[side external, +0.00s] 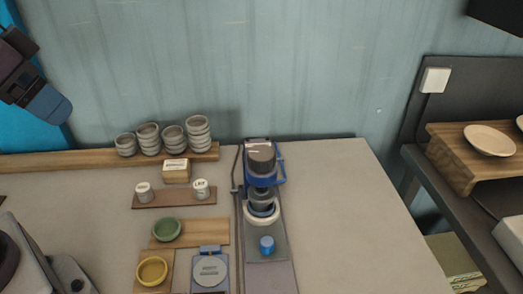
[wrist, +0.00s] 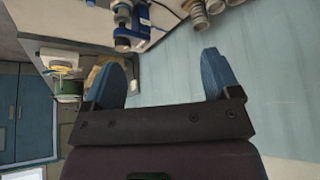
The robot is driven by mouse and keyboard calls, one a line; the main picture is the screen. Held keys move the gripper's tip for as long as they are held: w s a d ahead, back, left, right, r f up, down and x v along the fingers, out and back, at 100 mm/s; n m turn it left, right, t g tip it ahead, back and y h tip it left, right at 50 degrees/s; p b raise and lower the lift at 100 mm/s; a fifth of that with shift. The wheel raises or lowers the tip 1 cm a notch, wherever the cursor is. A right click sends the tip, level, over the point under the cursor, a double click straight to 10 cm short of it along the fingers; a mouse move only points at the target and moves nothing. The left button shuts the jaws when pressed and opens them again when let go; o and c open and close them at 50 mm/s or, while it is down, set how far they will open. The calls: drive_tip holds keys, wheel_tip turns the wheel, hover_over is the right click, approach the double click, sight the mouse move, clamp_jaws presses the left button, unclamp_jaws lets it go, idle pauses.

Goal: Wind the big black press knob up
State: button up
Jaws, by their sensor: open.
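The big black press knob (side external: 261,156) tops the blue press (side external: 281,168), which stands upright in the middle of the bench. Below the knob are a dark press part (side external: 262,198) and a white ring-shaped base (side external: 261,219). The blue press (wrist: 123,22) appears at the top of that view, well beyond the fingers.
Stacked grey bowls (side external: 198,133) stand on a wooden shelf left of the press. Small jars (side external: 144,192), a green bowl (side external: 166,229), a yellow bowl (side external: 152,270) and a scale (side external: 210,270) lie nearer. A blue cylinder (side external: 267,245) stands before the press. The bench right of it is clear.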

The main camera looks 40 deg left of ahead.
drive_tip(key=m+g, duration=0.6)
drive_tip(key=m, duration=1)
hover_over(260, 152)
wheel_tip(260, 152, down, 6)
drive_tip(key=f, duration=0.1)
wheel_tip(260, 152, down, 12)
drive_tip(key=shift+r, duration=0.1)
drive_tip(key=c, duration=0.9)
